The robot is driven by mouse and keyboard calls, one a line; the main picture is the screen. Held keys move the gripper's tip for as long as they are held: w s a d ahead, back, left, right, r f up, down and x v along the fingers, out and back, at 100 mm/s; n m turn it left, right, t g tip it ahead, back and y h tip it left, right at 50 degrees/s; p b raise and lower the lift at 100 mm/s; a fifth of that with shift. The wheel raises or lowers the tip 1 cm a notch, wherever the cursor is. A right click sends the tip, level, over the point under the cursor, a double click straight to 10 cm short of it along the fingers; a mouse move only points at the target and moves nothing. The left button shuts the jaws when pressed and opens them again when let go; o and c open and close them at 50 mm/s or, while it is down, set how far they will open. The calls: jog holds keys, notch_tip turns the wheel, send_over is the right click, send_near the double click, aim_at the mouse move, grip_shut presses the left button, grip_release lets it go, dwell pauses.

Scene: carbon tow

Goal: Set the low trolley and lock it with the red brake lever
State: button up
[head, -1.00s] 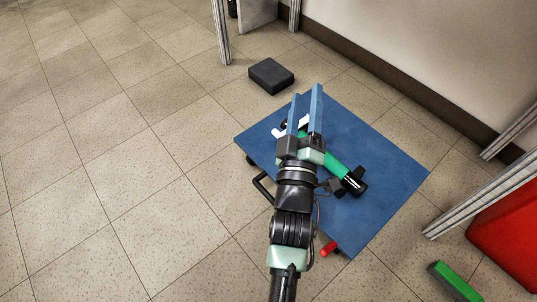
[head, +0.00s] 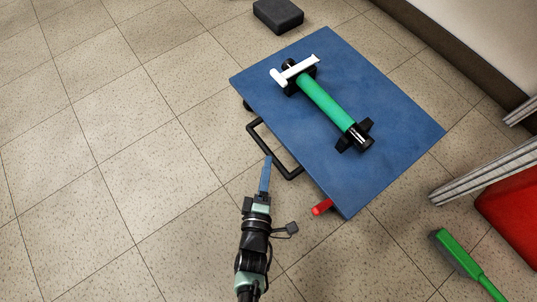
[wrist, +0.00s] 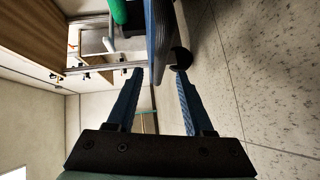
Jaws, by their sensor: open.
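The low trolley (head: 400,125) is a flat blue platform on the floor, with a black loop handle (head: 262,140) on its left side. The red brake lever (head: 321,207) sticks out at its near edge. My gripper (head: 267,160) is beside the handle, left of the platform and lever, pointing away from my body. Its blue fingers are apart and empty. In the wrist view, the fingertips (wrist: 160,72) show with the platform's edge (wrist: 160,30) ahead, seen nearly edge-on, and a dark rounded part, perhaps a caster, near the right finger. I cannot tell whether the fingers touch anything.
A green tube (head: 326,102) with black ends and a white crosspiece lies on the platform in black supports. A dark block (head: 278,16) lies beyond. A green-handled object (head: 456,252), a red box (head: 512,220) and metal posts are at right. The floor at left is clear.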

aim_at(269, 152)
jog(key=w, duration=0.1)
jog(key=w+b, duration=0.1)
jog(key=w, duration=0.1)
jog(key=w+f+b, duration=0.1)
jog(key=w, duration=0.1)
jog(key=shift+d, duration=0.4)
jog(key=shift+w+r, duration=0.15)
jog(key=shift+w, duration=0.1)
grip_shut()
dwell(0.8)
